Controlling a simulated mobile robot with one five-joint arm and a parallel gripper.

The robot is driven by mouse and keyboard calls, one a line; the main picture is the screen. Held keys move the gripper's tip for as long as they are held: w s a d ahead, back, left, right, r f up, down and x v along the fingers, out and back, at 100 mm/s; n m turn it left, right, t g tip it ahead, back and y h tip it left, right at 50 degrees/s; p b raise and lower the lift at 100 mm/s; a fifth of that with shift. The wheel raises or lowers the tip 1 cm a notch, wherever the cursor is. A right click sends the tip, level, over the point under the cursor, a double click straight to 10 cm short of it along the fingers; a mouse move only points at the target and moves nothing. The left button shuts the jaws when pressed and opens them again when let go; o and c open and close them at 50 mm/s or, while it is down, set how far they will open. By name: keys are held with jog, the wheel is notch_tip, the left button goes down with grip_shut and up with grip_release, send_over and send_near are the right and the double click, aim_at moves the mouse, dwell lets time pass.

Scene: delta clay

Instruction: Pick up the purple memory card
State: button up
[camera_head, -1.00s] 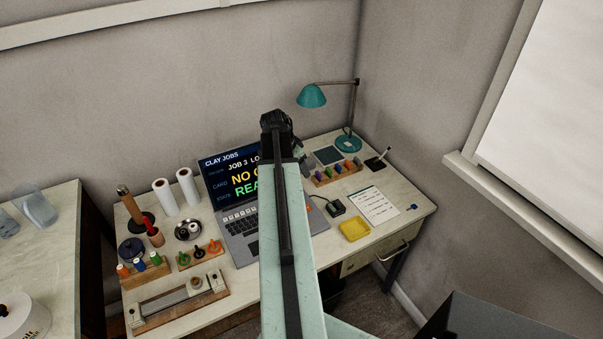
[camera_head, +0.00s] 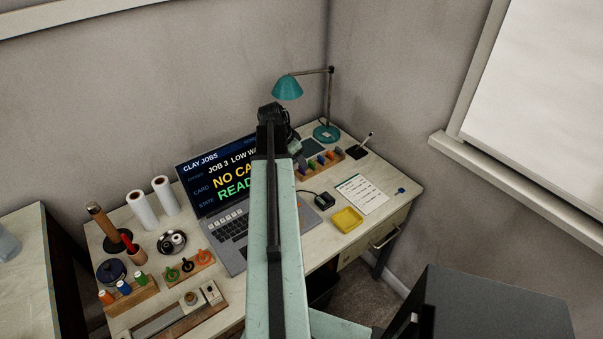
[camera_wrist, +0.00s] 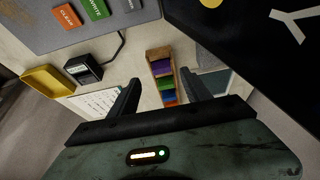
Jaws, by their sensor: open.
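The purple memory card (camera_wrist: 161,67) stands in a slot at one end of a wooden card rack (camera_wrist: 153,54) in the wrist view, with other coloured cards beside it. In the head view the rack (camera_head: 334,170) sits at the back right of the desk, and the purple card is small and hard to make out beside my arm. My gripper (camera_wrist: 158,77) is open and empty. In the wrist view its two fingers appear on either side of the rack, apart from it; the height gap cannot be told. The head view hides most of the gripper behind my arm.
A laptop (camera_head: 217,180) stands left of the rack. A black card reader (camera_head: 325,201), yellow tray (camera_head: 347,219) and paper list (camera_head: 361,194) lie in front of the rack. A teal lamp (camera_head: 288,88) rises behind it. Spools and tools crowd the desk's left side.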

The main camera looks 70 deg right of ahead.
aim_at(302, 172)
jog(key=b+x, duration=0.4)
jog(key=x, duration=0.1)
jog(key=shift+w+d, duration=0.1)
jog(key=shift+r, duration=0.2)
grip_shut()
